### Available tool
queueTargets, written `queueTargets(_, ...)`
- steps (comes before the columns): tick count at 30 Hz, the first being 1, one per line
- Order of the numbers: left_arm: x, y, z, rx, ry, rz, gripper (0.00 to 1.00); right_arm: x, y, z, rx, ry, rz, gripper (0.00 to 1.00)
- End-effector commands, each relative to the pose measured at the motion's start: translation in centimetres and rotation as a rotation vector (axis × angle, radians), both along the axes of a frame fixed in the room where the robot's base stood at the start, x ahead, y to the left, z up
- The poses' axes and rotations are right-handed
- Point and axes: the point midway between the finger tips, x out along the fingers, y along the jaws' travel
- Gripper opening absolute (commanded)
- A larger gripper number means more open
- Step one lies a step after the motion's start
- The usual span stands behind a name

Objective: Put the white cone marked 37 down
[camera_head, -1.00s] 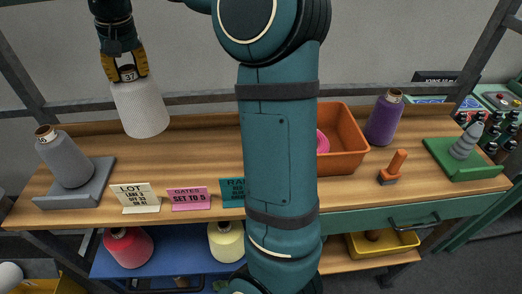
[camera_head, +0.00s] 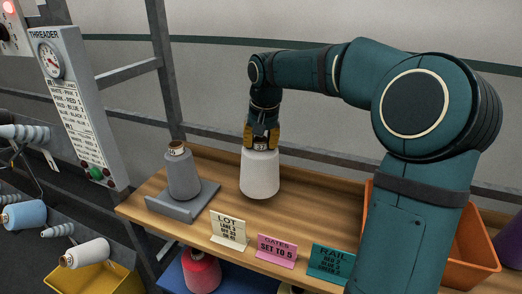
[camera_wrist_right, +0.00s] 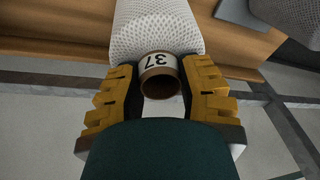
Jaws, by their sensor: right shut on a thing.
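The white cone (camera_head: 260,174) is upright over the back of the wooden bench top (camera_head: 228,196), right of the grey cone. I cannot tell whether its base touches the wood. My right gripper (camera_head: 262,140) is shut on its narrow top end from above. In the right wrist view, the yellow fingers of the gripper (camera_wrist_right: 160,92) sit on both sides of the brown tube end, and the label 37 (camera_wrist_right: 158,62) shows between them. The white mesh body of the cone (camera_wrist_right: 158,28) extends away from the fingers. My left gripper is not in view.
A grey cone (camera_head: 183,174) stands on a grey holder (camera_head: 196,208) to the left. An orange bin (camera_head: 470,262) is at right, partly behind my arm. Bare wood surrounds the cone.

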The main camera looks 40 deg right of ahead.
Motion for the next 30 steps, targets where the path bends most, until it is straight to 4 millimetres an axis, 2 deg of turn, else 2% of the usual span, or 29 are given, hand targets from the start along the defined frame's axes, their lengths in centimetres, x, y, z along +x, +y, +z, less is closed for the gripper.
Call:
queueTargets(4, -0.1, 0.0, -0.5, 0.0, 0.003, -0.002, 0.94, 0.0, 0.0, -2.0, 0.001, 0.001, 0.0, 0.0)
queueTargets(16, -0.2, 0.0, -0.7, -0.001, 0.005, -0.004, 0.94, 0.0, 0.0, -2.5, 0.0, -0.001, 0.0, 0.0)
queueTargets(17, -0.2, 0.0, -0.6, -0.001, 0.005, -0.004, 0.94, 0.0, 0.0, -2.5, 0.001, 0.001, 0.0, 0.5)
queueTargets(18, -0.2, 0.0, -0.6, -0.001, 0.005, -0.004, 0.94, 0.0, 0.0, -2.4, 0.001, 0.001, 0.0, 0.61)
queueTargets(30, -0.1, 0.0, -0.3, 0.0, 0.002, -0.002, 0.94, 0.0, 0.0, -1.9, 0.0, 0.0, 0.0, 0.61)
